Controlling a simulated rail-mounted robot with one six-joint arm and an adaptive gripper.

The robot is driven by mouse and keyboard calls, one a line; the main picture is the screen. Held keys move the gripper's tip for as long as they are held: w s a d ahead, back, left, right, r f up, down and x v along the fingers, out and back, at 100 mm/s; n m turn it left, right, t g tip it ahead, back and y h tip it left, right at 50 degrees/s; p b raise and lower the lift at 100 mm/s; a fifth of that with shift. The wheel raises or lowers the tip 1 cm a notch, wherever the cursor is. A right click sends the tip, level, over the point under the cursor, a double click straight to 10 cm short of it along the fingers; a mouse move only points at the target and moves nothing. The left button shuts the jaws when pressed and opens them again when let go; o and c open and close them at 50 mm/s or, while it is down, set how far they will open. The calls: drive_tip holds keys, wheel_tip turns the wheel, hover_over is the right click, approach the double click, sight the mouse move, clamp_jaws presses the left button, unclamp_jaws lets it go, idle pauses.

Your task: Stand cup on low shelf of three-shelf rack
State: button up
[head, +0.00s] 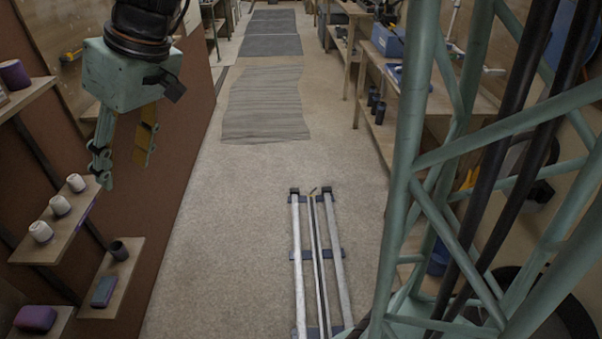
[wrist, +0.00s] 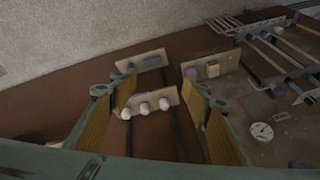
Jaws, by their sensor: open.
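A dark grey cup (head: 119,250) stands upright, mouth up, on the low shelf board (head: 116,275) at lower left in the head view. A blue box (head: 103,292) lies on the same board. In the wrist view the cup (wrist: 131,67) is small and dark beside the blue box (wrist: 152,61). The rack's middle board (head: 66,222) bears three white pots, and a higher board (head: 30,98) bears a purple cylinder (head: 15,73). My gripper (head: 122,170) is open and empty, fingers pointing down, above and apart from the cup.
A purple box (head: 35,318) sits on another board at the bottom left corner. A brown panel (head: 180,130) stands behind the boards. The floor (head: 235,190) to the right is clear up to the metal rails (head: 318,260). A workbench (head: 450,95) stands far right.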

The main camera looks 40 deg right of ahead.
drive_tip(key=s+d+r+m+h, duration=0.1)
drive_tip(key=s+d, duration=0.3)
drive_tip(key=s, duration=0.6)
drive_tip(key=s+d+r+m+h, duration=0.1)
drive_tip(key=s+d, duration=0.3)
drive_tip(key=s, duration=0.6)
drive_tip(key=s+d+r+m+h, duration=0.2)
drive_tip(key=s+d, duration=0.3)
drive_tip(key=s, duration=0.5)
drive_tip(key=shift+r+m+t, duration=0.3)
drive_tip(key=shift+r+m, duration=0.4)
drive_tip(key=shift+r, duration=0.05)
